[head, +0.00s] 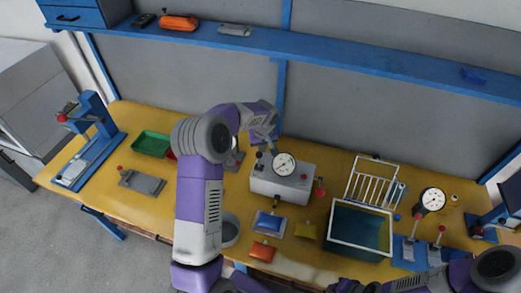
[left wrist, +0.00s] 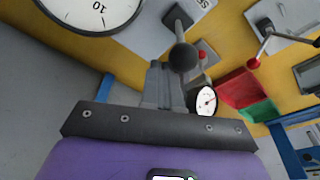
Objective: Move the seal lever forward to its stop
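A grey box machine (head: 283,184) with a round dial (head: 284,164) stands in the middle of the bench. In the left wrist view, a lever with a dark ball knob (left wrist: 183,58) rises from a black mount on the machine's light panel; I take it for the seal lever. My left gripper (head: 270,139) is over the machine's back left. Its fingers (left wrist: 160,68) look shut together, with the knob close beside their tips; whether they touch is unclear. A dark part at the bottom edge of the head view seems to be my right gripper (head: 350,286), mostly cut off.
Blue (head: 268,224), yellow (head: 306,231) and orange (head: 262,251) items lie in front. A green tray (head: 152,144) and a blue press (head: 96,125) are left.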

